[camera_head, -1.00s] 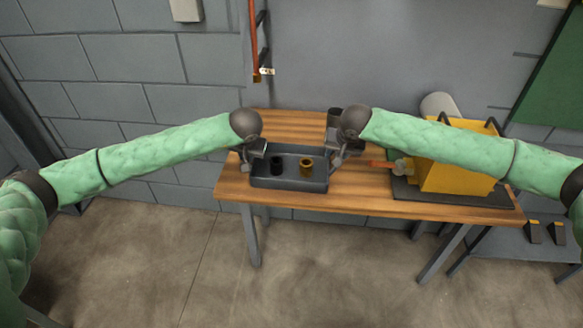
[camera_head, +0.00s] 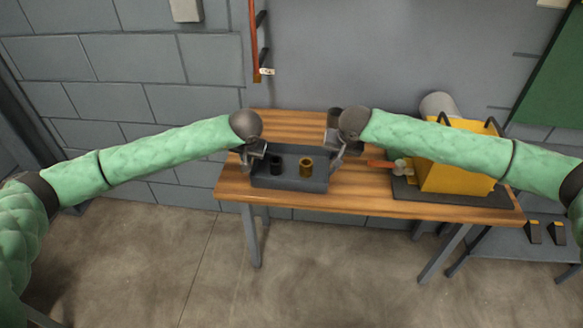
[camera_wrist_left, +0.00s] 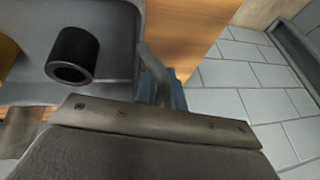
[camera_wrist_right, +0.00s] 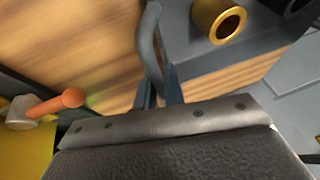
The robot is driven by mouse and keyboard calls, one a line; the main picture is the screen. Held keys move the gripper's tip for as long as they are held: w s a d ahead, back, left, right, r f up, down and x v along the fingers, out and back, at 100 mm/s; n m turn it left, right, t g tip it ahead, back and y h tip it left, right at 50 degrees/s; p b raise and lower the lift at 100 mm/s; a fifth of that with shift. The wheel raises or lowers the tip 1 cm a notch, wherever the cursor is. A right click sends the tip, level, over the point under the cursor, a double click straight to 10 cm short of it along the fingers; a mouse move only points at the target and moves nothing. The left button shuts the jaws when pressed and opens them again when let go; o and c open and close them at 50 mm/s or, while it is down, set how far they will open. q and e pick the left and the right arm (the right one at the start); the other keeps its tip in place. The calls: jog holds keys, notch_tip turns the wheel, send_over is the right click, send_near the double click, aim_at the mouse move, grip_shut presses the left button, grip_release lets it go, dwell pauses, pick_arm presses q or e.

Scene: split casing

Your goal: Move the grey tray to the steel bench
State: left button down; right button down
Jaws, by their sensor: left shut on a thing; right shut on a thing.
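The grey tray (camera_head: 290,183) is at the left part of the wooden table in the head view, near its front edge. A black ring-shaped part (camera_head: 277,165) and a brass one (camera_head: 306,167) are inside it. My left gripper (camera_head: 249,160) is shut on the handle at the tray's left end, seen also in the left wrist view (camera_wrist_left: 155,75). My right gripper (camera_head: 335,158) is shut on the right-end handle, seen in the right wrist view (camera_wrist_right: 153,45). Whether the tray touches the table is unclear. A grey metal bench (camera_head: 500,248) stands at the lower right, partly hidden.
Small black and yellow pieces (camera_head: 535,232) lie on the metal bench. The floor in front is clear.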

pick_arm(q)
jog(key=shift+r, duration=0.25)
pick_arm(e)
jog(key=shift+r, duration=0.25)
